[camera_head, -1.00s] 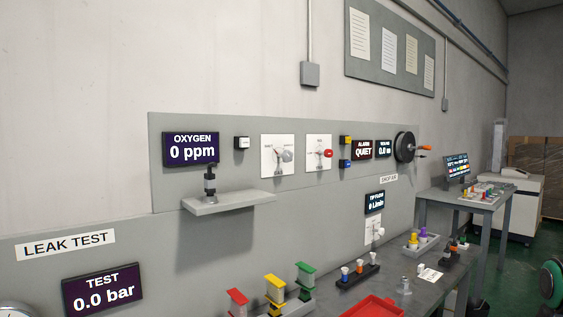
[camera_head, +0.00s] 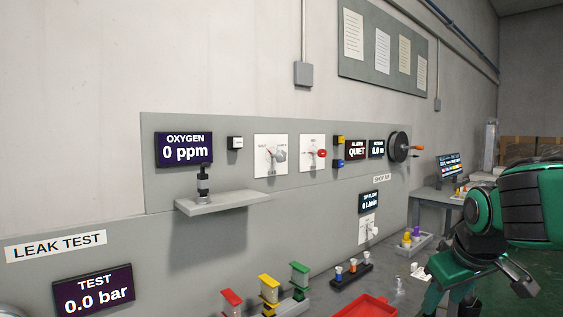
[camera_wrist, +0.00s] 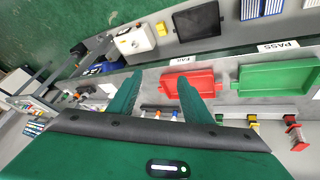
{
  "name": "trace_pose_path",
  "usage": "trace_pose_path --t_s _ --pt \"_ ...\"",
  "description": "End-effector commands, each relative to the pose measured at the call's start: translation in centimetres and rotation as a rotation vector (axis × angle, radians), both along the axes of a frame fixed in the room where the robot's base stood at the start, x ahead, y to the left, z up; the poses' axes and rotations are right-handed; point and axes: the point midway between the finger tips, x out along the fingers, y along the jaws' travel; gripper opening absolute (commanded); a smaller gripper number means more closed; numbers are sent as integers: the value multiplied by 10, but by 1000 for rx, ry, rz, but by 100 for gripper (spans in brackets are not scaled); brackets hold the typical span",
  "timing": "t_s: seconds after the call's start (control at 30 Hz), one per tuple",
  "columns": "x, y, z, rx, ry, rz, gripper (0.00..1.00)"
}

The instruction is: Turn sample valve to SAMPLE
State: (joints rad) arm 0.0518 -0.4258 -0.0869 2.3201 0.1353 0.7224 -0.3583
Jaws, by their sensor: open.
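Two white valve plates are on the grey wall panel in the head view. The left plate (camera_head: 258,164) carries a grey knob (camera_head: 279,155), and the right plate (camera_head: 307,164) carries a red knob (camera_head: 321,154). Their lettering is too small to read, so I cannot tell which is the sample valve or its exact setting. The oxygen display (camera_head: 184,149), left of them, reads 0 ppm. My gripper (camera_wrist: 158,92) is open and empty in the wrist view, pointing over the bench. My arm is at the right of the head view, well apart from both knobs.
A red tray (camera_head: 365,308), coloured-handled parts (camera_head: 269,288) and a small rack (camera_head: 351,274) stand on the bench. A reel with a crank (camera_head: 398,147) is right of the displays. The air before the panel is clear.

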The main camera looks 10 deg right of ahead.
Motion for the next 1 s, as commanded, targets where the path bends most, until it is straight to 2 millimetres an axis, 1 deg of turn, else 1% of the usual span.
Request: trace_pose_path --t_s 0.03,0.07,0.1,0.17,0.2,0.27,0.3,0.37,0.4,0.5,0.6,0.67,0.77,0.87,1.0 --pt "37 22 28 -56 -84 120 45" --pt "56 36 46 -91 -135 191 45" --pt "80 56 70 -138 -206 281 45" --pt "112 90 106 -207 -310 409 45" --pt "130 114 131 -250 -381 487 45" --pt "150 151 167 -311 -482 593 45" --pt "160 174 189 -349 -545 654 45" --pt "170 205 218 -398 -629 728 45" --pt "174 223 236 -426 -679 769 45" --pt "179 256 267 -477 -771 839 45" --pt "180 273 283 -503 -820 870 45" --pt "182 277 287 -511 -832 877 45" --pt "188 279 286 -513 -834 880 45" --pt "200 282 282 -511 -831 879 45" --pt "222 288 276 -510 -830 878 45"
